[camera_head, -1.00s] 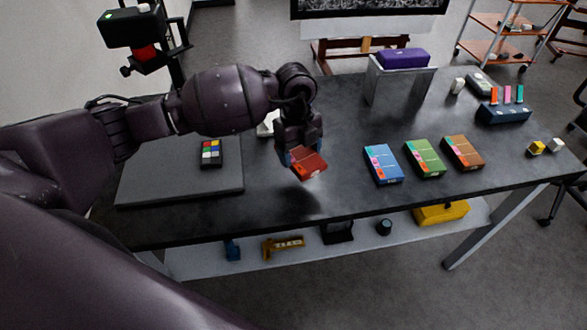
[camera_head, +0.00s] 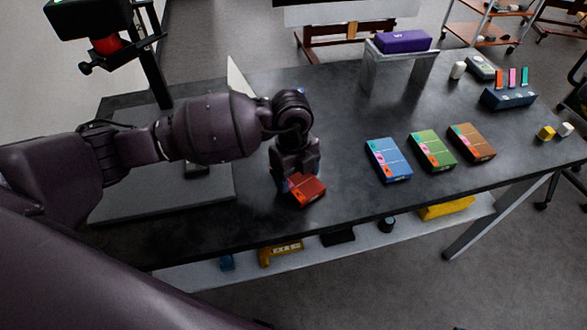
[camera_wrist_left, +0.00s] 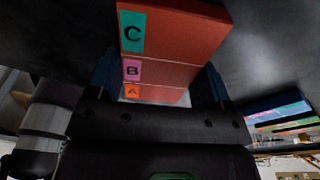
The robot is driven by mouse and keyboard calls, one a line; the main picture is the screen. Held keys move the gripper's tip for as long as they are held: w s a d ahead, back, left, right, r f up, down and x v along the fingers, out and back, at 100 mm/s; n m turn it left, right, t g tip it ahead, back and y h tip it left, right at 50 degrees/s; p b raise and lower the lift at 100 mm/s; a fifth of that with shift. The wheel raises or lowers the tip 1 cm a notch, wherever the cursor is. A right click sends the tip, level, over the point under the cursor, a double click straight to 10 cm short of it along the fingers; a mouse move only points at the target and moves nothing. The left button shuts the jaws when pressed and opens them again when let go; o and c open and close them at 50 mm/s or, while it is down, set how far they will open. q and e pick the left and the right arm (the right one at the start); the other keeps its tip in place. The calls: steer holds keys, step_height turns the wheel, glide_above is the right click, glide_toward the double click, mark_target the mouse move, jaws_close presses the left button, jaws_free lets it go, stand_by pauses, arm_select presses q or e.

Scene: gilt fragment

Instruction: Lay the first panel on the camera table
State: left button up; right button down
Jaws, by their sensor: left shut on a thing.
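My left gripper (camera_head: 294,172) is shut on a red panel (camera_head: 308,190), a flat box shape. In the left wrist view the red panel (camera_wrist_left: 190,45) sits between the two finger pads and carries C, B and A labels. It is over the dark table, left of the blue box; I cannot tell whether it touches the tabletop. The camera table appears to be the grey slab (camera_head: 205,195) at the left, under a camera (camera_head: 90,18) on a post. My forearm hides part of the slab. My right gripper is not in view.
Blue (camera_head: 388,160), green (camera_head: 432,151) and brown (camera_head: 472,143) boxes lie to the right. A grey stand (camera_head: 372,72) bears a purple block (camera_head: 402,41) behind them. The dark tabletop (camera_head: 350,205) is clear between the red panel and right front edge.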

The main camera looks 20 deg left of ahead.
arm_select(q)
steer(key=shift+s+d+r, duration=0.1)
steer(key=o, duration=0.9)
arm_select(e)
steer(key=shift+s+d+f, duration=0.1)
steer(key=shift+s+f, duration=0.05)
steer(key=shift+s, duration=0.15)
arm_select(q)
steer(key=shift+o, duration=0.2)
step_height(320, 180, up, 12)
steer(key=a+p, duration=0.1)
steer(key=shift+w+p, duration=0.3)
steer(key=shift+w, duration=0.1)
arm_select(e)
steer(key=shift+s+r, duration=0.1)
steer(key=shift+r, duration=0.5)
arm_select(q)
steer(key=shift+a, duration=0.1)
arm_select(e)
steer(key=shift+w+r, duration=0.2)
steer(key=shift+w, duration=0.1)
arm_select(q)
steer(key=shift+s, duration=0.1)
